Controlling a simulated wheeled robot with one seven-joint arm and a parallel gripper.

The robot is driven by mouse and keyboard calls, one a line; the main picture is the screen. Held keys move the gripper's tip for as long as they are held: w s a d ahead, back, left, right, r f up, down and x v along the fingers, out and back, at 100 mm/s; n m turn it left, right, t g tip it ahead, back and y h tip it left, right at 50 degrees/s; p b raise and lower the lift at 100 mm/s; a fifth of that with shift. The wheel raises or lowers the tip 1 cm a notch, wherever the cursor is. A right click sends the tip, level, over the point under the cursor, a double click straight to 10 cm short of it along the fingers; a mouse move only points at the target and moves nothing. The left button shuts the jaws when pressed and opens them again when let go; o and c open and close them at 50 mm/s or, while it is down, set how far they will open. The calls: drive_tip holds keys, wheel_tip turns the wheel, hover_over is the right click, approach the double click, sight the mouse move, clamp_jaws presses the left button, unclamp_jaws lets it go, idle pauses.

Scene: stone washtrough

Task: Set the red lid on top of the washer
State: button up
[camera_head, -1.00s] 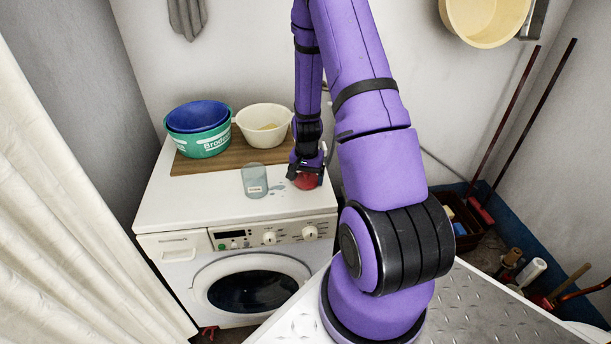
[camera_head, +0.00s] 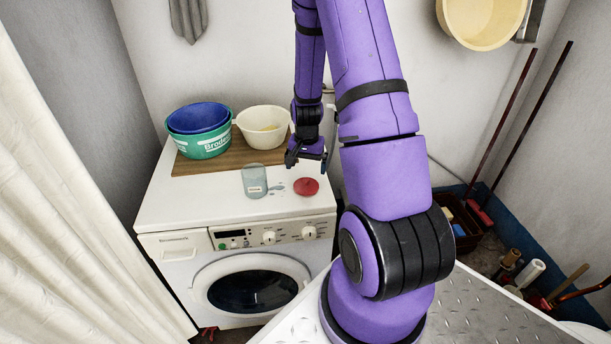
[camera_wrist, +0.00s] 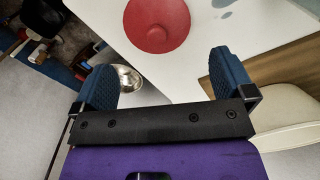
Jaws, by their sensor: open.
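The red lid (camera_head: 306,186) lies flat on the white top of the washer (camera_head: 210,207), near its right edge and to the right of a clear glass jar (camera_head: 255,181). In the wrist view the lid (camera_wrist: 157,24) is a round red disc with a small knob in its middle, beyond the fingertips. My gripper (camera_head: 306,166) is above and a little behind the lid, apart from it. In the wrist view my gripper's two blue fingers (camera_wrist: 162,72) are spread wide with nothing between them.
A wooden board (camera_head: 215,160) at the back of the washer top bears a green tub (camera_head: 203,145) with a blue basin (camera_head: 198,117) in it, and a cream bowl (camera_head: 263,126). Pale curtains (camera_head: 70,220) hang at left. Brooms and a crate stand at right.

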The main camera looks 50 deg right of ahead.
wheel_tip(320, 180, up, 6)
wheel_tip(320, 180, up, 12)
drive_tip(key=n+t, duration=0.1)
drive_tip(key=n, duration=0.2)
hover_over(306, 179)
drive_tip(key=a, duration=0.7)
drive_tip(key=s+a+r+n+t, duration=0.2)
drive_tip(key=s+a+r+n, duration=0.15)
drive_tip(key=a+r, duration=0.5)
drive_tip(key=s+a+r+n+t, duration=0.1)
drive_tip(key=s+a+r+n, duration=0.1)
drive_tip(key=s+a+r, duration=0.2)
drive_tip(key=s+a+r+n+t, duration=0.1)
drive_tip(key=s+a+r+n, duration=0.2)
drive_tip(key=s+r, duration=0.4)
drive_tip(key=s, duration=0.4)
drive_tip(key=shift+s+a, duration=0.15)
drive_tip(key=shift+a, duration=0.25)
drive_tip(key=shift+n, duration=0.25)
